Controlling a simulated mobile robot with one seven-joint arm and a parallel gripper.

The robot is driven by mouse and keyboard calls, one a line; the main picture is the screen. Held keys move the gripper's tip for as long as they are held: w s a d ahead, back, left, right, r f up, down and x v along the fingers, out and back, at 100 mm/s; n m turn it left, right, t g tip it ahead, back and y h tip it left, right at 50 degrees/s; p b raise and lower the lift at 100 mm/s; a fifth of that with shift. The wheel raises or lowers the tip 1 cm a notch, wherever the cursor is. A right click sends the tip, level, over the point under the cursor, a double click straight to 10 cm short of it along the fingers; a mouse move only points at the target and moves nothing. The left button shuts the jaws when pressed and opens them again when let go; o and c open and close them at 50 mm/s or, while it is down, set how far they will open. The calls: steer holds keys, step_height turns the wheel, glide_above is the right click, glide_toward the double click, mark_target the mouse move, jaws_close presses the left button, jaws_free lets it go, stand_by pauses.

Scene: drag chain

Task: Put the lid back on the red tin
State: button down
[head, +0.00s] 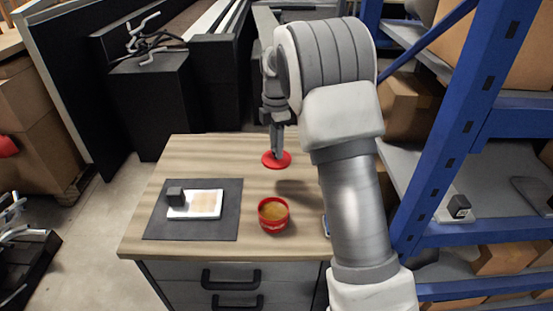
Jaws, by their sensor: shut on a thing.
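The red tin (273,215) stands upright and open on the wooden table, with something brownish-yellow showing inside. The round red lid (276,164) is held by my gripper (277,155), which points down and is shut on it at the lid's middle. The lid is beyond the tin in the head view, apart from it. A shadow on the wood between lid and tin suggests the lid is above the table, but its height is hard to tell. My arm comes in from the right.
A dark mat (225,218) on the table's left bears a white tray (205,212) and a small black block (175,196). A blue-framed shelf (440,150) stands close on the right. The wooden tabletop (215,155) is bare at the back left.

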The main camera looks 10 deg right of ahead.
mark_target(275, 166)
steer(key=s+r+p, duration=0.1)
steer(key=s+a+r+p, duration=0.1)
steer(key=s+r+p, duration=0.1)
steer(key=shift+s+a+r, duration=0.1)
steer(key=shift+s+r, duration=0.1)
steer(key=s+a+p, duration=0.3)
steer(key=s+p, duration=0.2)
steer(key=s, duration=0.6)
steer(key=shift+d+f+b, duration=0.15)
steer(key=shift+f+b, duration=2.3)
steer(key=shift+f, duration=0.4)
steer(key=shift+f, duration=0.15)
steer(key=shift+c, duration=0.2)
jaws_free()
